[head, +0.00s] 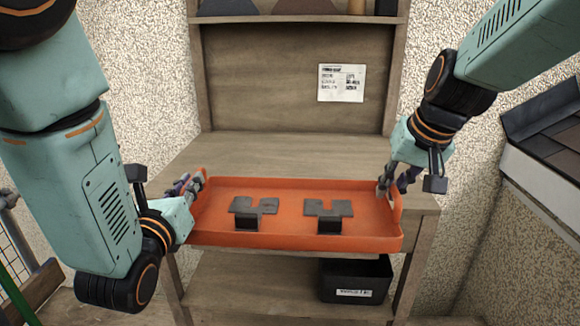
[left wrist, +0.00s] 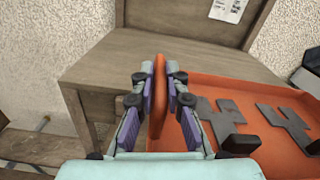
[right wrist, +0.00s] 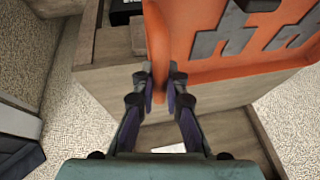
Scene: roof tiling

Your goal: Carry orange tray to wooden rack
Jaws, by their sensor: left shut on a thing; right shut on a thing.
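The orange tray (head: 290,241) is level at the front of the wooden rack (head: 270,150), partly over its worktop. I cannot tell whether it touches the worktop. Two dark grey metal pieces (head: 254,206) (head: 328,209) lie in it. My left gripper (head: 192,187) is shut on the tray's left end wall; the left wrist view shows this wall (left wrist: 158,95) between the fingers. My right gripper (head: 388,188) is shut on the tray's right end wall, which the right wrist view shows between the fingers (right wrist: 160,85).
A black bin (head: 354,279) with a label stands on the rack's lower shelf. A paper sheet (head: 340,83) is on the back panel. Dark items stand on the top shelf. A tiled roof section (head: 550,130) is at the right. The worktop behind the tray is clear.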

